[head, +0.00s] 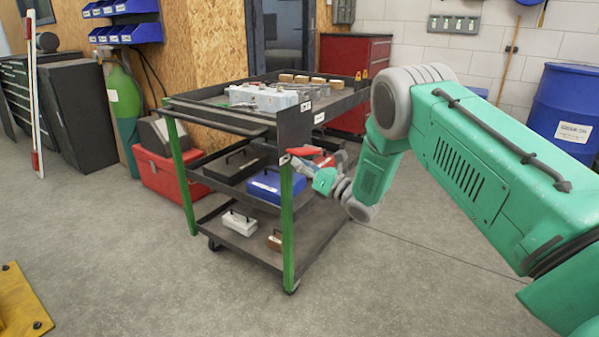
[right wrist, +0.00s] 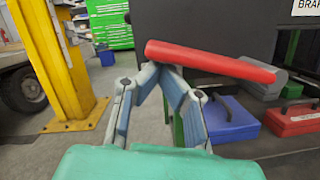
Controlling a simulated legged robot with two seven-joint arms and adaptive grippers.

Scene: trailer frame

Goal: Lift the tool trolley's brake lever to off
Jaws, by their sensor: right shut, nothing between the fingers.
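The tool trolley (head: 285,215) is black with green posts and has several shelves. Its red brake lever (head: 305,151) is at the near right corner, just under the top tray. In the right wrist view the lever (right wrist: 205,60) is a red bar, nearly level, its right end a little lower, with a grey part behind that end. My right gripper (head: 298,166) is shut and empty. Its fingertips (right wrist: 161,67) meet just under the left part of the lever; I cannot tell whether they touch it. My left gripper is not in view.
A blue case (head: 270,186) sits on the middle shelf, with a red case (right wrist: 290,119) beside it. A white box (head: 262,97) lies on the top tray. A yellow post (right wrist: 58,65) stands left in the wrist view. The floor before the trolley is clear.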

